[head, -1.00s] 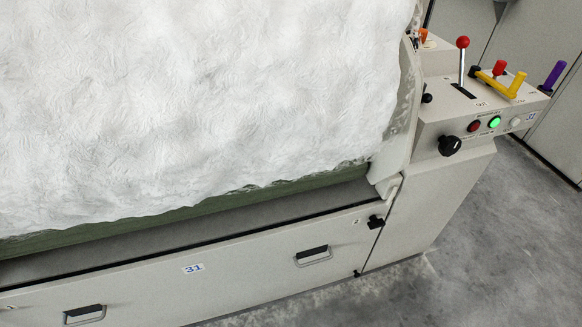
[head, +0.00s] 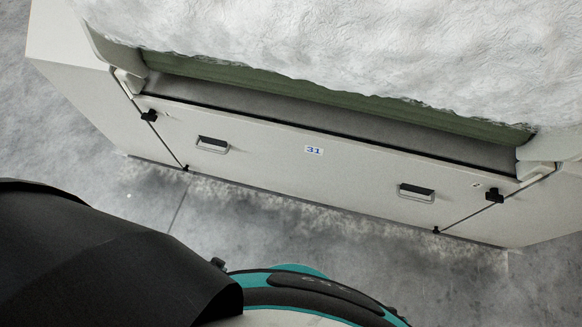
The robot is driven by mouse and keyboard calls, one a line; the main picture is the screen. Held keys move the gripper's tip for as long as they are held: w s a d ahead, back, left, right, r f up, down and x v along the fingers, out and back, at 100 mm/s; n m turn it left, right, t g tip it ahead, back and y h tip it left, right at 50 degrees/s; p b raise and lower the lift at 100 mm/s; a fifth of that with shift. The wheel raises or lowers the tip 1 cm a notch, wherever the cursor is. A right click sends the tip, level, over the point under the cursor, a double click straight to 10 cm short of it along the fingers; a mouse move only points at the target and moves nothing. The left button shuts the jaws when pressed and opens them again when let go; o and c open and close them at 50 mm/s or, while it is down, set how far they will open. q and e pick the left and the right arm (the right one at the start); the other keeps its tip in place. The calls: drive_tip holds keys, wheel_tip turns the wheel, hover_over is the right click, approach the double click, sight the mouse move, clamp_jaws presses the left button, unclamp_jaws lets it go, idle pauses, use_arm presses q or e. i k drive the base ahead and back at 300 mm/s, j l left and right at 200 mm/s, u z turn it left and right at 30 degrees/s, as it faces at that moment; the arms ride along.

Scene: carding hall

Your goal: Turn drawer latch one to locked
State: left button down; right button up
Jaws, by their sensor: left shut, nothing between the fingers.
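The drawer front (head: 270,155) runs across the carding machine, with a black latch at each upper end. The left-end latch (head: 149,115), at the end opposite the one marked 2, is a small black knob over the seam; I cannot tell its setting. The right-end latch (head: 494,195) has a small 2 beside it. My left arm, large and black, fills the lower left. Only a small dark tip of my left gripper (head: 217,264) shows past it, shut and empty, well below the drawer and apart from both latches. My right gripper is out of view.
Two recessed handles, left (head: 212,145) and right (head: 416,192), sit on the drawer front beside the 31 label (head: 313,150). White fibre (head: 400,50) covers the machine above. Dusty concrete floor (head: 330,235) lies clear in front of the drawer.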

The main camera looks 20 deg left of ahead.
sight(150, 116)
drive_tip(key=u, duration=1.8)
